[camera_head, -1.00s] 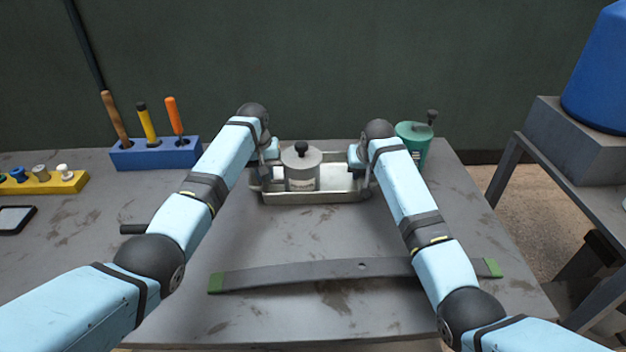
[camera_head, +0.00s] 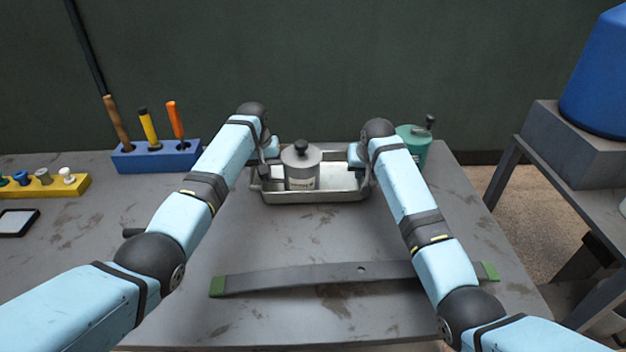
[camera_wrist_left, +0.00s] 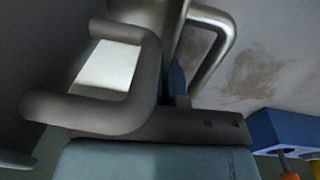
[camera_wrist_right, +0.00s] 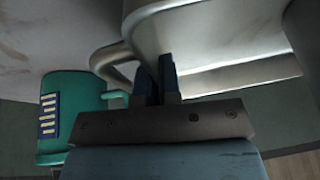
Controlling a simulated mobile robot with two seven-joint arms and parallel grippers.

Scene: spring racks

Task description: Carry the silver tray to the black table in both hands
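The silver tray (camera_head: 318,197) is level at the far middle of the grey worktop and holds a grey canister with a black knob (camera_head: 301,172). My left gripper (camera_head: 266,168) is at the tray's left end and my right gripper (camera_head: 360,168) at its right end. In the right wrist view, my right fingers (camera_wrist_right: 157,82) are closed on the tray's handle (camera_wrist_right: 117,62). In the left wrist view, my left fingers (camera_wrist_left: 176,82) are at the other handle, partly hidden, and look closed on it. Whether the tray is clear of the worktop is hard to tell. No clearly black table shows.
A green canister (camera_head: 414,143) stands close to my right gripper. A blue tool block (camera_head: 157,157) and yellow block (camera_head: 45,187) are left. A long grey strip (camera_head: 320,277) lies in front. Another table (camera_head: 510,165) with a grey box (camera_head: 572,140) stands right, across a floor gap.

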